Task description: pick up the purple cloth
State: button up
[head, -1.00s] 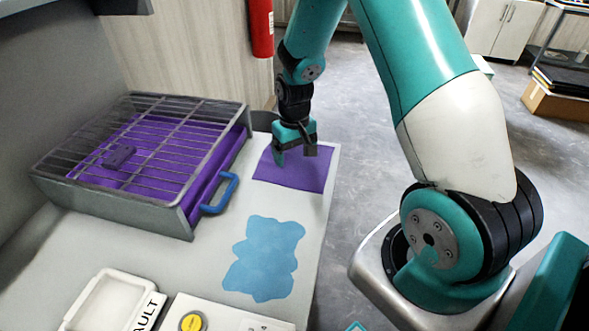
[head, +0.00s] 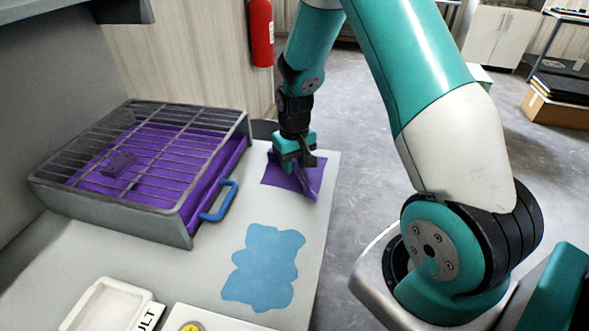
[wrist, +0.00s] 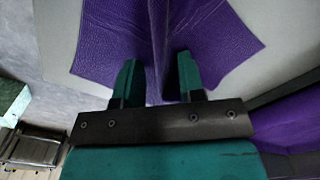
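The purple cloth (head: 275,177) lies at the far right corner of the pale worktop, with a fold of it raised under my gripper (head: 300,168). In the wrist view the cloth (wrist: 205,45) is drawn up into a ridge between the two green fingers. The rest of the cloth still spreads out on the worktop.
A blue puddle-shaped patch (head: 265,265) and a white tray (head: 100,305) are nearer. A red extinguisher (head: 261,35) hangs behind.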

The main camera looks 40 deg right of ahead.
grip_shut()
notch_tip(320, 180, up, 12)
jog(key=p, duration=0.9)
jog(key=shift+p, duration=0.4)
